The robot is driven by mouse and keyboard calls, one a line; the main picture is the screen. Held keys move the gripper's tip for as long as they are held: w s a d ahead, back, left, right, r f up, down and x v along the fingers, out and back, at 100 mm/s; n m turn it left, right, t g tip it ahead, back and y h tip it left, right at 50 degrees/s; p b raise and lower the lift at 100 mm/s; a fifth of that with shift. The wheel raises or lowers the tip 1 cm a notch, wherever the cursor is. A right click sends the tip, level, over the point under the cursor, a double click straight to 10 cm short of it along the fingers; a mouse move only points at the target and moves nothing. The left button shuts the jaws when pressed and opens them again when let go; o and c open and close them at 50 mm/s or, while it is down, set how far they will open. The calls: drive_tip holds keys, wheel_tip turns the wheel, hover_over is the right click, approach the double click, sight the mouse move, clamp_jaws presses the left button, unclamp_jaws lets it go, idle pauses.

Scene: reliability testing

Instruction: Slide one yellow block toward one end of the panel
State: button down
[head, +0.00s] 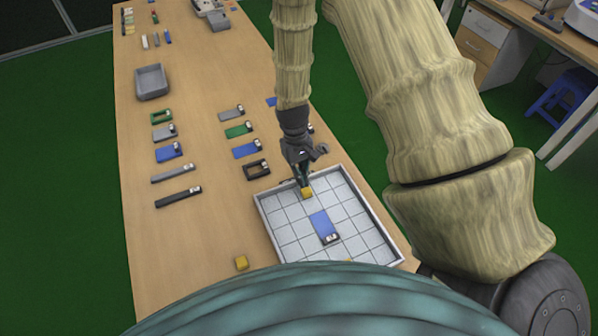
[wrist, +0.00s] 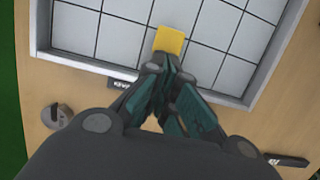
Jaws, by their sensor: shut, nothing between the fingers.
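A yellow block (head: 307,193) lies in the white gridded tray (head: 290,235), near its far wall. My gripper (head: 303,178) is shut and empty, with its tips right at this block. In the wrist view the block (wrist: 169,40) sits just beyond my fingertips (wrist: 160,68); I cannot tell whether they touch. A blue panel (head: 320,222) with a small white-and-black end piece lies flat in the middle of the tray. A second yellow block (head: 241,262) rests on the table left of the tray. A sliver of yellow (head: 349,262) shows at the tray's near edge, mostly hidden by my body.
The wooden table (head: 200,230) carries rows of blue, green, grey and black parts left of the tray. A grey bin (head: 151,82) stands farther back. The tray walls surround the gridded floor, which is mostly clear around the blue panel.

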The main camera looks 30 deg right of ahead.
sight(308, 193)
drive_tip(key=shift+s+a, duration=0.15)
drive_tip(key=shift+s, duration=2.15)
